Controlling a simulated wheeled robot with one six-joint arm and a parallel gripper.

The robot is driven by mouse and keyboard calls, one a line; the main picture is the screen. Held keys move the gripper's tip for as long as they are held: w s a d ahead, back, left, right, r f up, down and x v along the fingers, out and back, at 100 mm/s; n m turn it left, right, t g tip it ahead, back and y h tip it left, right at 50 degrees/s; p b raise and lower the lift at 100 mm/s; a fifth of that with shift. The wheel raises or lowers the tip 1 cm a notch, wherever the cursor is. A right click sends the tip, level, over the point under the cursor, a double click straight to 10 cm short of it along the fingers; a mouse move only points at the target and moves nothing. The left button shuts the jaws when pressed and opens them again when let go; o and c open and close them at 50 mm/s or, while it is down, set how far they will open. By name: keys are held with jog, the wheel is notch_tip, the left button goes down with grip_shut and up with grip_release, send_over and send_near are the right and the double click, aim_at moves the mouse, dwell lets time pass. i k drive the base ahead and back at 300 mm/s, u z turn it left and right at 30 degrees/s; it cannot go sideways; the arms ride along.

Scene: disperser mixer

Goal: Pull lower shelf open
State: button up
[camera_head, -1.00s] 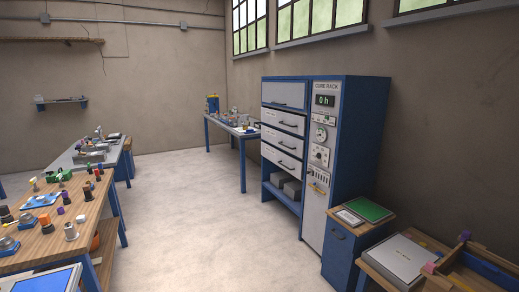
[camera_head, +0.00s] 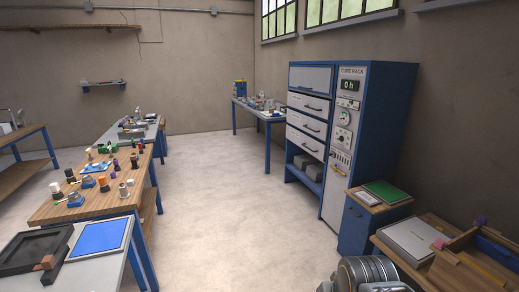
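The blue cure rack (camera_head: 385,137) stands against the right wall. Below are three stacked white shelf fronts: upper (camera_head: 308,103), middle (camera_head: 306,124) and lower (camera_head: 305,144), each with a dark handle. The lower front looks closed or nearly so; a small gap cannot be told at this distance. An open bay (camera_head: 304,172) with grey blocks lies beneath it.
Clear floor (camera_head: 225,200) lies before the rack. A low blue cabinet (camera_head: 358,228) stands at its near right side, and a cluttered wooden bench (camera_head: 415,262) is nearer. Wooden and grey tables with parts line the left. A blue table (camera_head: 266,117) stands beyond the rack.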

aim_at(317, 128)
jog(key=i, duration=5)
jog(key=u, duration=0.2)
